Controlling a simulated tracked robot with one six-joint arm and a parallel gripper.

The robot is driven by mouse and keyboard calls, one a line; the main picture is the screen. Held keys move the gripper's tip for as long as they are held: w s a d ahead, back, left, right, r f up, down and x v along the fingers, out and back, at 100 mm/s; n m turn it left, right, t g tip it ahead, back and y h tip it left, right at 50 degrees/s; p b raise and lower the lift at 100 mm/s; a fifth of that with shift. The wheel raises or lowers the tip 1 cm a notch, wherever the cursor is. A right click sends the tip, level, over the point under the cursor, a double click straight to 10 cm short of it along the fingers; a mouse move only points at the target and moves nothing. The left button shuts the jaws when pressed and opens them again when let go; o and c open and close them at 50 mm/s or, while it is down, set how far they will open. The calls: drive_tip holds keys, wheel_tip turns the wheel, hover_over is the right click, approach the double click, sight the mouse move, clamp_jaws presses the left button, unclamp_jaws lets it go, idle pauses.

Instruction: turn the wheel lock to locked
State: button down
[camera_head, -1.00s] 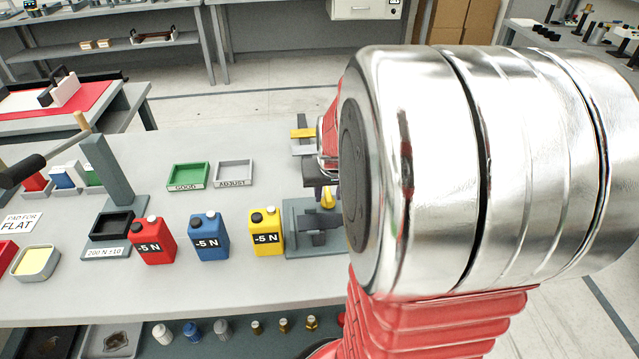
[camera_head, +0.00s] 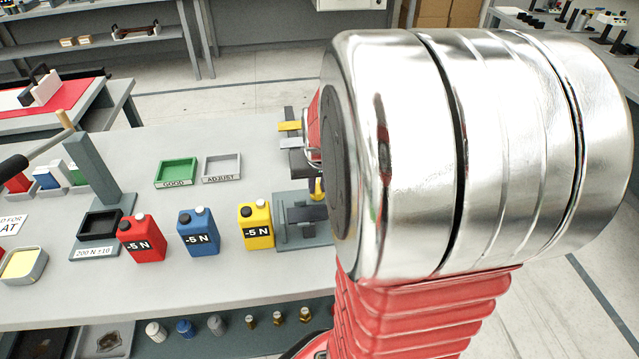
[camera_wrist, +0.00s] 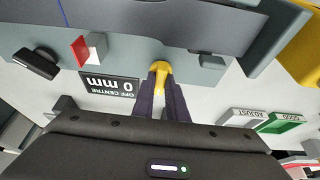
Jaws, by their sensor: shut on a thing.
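In the wrist view a yellow knob (camera_wrist: 161,70), seemingly the wheel lock, sits at the edge of a grey fixture plate (camera_wrist: 130,42). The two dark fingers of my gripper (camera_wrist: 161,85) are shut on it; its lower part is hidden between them. In the head view a small part of the yellow knob (camera_head: 318,188) shows above the grey fixture (camera_head: 288,236). My silver and red arm hides most of my gripper and the right side of the fixture there. I cannot read a lock position.
A yellow "-5 N" can (camera_head: 256,226) stands close left of the fixture, then a blue can (camera_head: 198,233) and a red can (camera_head: 141,240). Green (camera_head: 176,172) and grey (camera_head: 221,168) trays lie behind. An "OFF CENTRE 0 mm" label (camera_wrist: 109,88) is by the fixture.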

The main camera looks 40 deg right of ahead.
drive_tip(key=shift+m+h, duration=0.3)
drive_tip(key=shift+m, duration=0.4)
drive_tip(key=shift+w+r+m+g+h, duration=0.1)
drive_tip(key=shift+m+g+h, duration=0.4)
drive_tip(key=shift+m, duration=1)
drive_tip(key=m, duration=0.2)
drive_tip(key=m+g, duration=0.1)
drive_tip(key=m, duration=0.1)
drive_tip(key=shift+w+a+g, duration=0.1)
drive_tip(key=shift+g, duration=0.2)
drive_tip(key=m+g, duration=0.1)
drive_tip(key=m, duration=0.1)
drive_tip(key=m+g, duration=0.1)
drive_tip(key=m, duration=0.2)
drive_tip(key=shift+w, duration=0.15)
drive_tip(key=shift+w+m+g, duration=0.1)
drive_tip(key=shift+m+g, duration=0.7)
drive_tip(key=shift+m, duration=1.3)
drive_tip(key=c, duration=1.8)
unclamp_jaws()
drive_tip(key=shift+o, duration=0.2)
drive_tip(key=shift+r, duration=0.1)
